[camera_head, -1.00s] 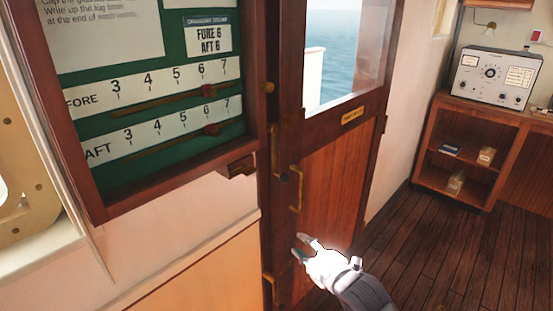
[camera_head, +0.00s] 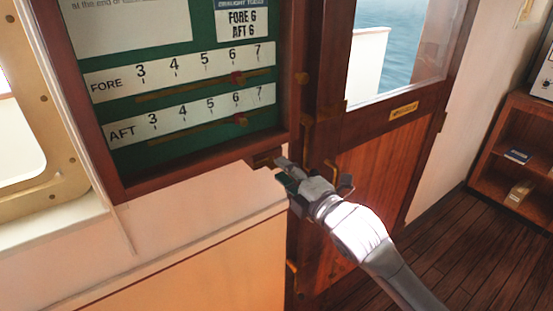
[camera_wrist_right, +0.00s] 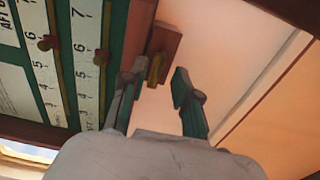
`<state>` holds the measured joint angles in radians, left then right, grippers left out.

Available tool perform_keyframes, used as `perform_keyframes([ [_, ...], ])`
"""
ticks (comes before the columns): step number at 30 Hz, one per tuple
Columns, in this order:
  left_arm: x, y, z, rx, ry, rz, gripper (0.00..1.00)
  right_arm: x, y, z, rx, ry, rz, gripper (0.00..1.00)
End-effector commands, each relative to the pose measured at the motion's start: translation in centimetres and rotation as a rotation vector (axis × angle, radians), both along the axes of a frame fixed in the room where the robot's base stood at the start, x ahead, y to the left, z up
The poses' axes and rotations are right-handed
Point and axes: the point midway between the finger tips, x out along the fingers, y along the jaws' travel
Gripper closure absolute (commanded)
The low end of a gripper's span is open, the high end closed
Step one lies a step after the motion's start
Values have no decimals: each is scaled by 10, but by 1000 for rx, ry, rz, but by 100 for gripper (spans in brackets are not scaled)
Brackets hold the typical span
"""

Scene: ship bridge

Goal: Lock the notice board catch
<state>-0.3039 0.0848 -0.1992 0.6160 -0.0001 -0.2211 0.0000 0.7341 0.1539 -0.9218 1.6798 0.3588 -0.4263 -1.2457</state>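The notice board (camera_head: 190,172) is a wood-framed green panel on the wall, with white FORE and AFT scales. Its catch, a small wooden block with a brass tab (camera_head: 264,160), sits at the frame's lower right edge. In the right wrist view the catch (camera_wrist_right: 160,45) shows as a brown block, its brass tab between and just beyond my fingertips. My right gripper (camera_head: 283,174) is at the catch, its fingers apart; it also shows open in the right wrist view (camera_wrist_right: 152,88). Whether a finger touches the tab, I cannot tell. My left gripper is out of view.
A wooden door (camera_head: 375,165) with a window and brass fittings stands just right of the board. A porthole frame (camera_head: 60,185) is at left. Shelves (camera_head: 520,150) stand at far right.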

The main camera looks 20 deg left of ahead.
Motion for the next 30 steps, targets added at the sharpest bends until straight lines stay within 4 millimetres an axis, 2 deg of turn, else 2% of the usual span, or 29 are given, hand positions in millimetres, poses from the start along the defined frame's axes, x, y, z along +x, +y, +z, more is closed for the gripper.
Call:
perform_keyframes([
  [3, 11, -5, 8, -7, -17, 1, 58, 11, 15, 2, 0, 1, 1, 69],
  [7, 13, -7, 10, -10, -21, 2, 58, 18, 24, 1, -1, 1, 1, 69],
  [18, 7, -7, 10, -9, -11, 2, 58, 22, 28, -1, 0, 0, 0, 69],
  [20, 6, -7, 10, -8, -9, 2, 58, 21, 28, -1, 0, 0, 0, 76],
  [24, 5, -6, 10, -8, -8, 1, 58, 21, 28, -1, 0, 0, 0, 99],
  [30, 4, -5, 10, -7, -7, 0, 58, 22, 28, -1, 0, 2, 0, 100],
])
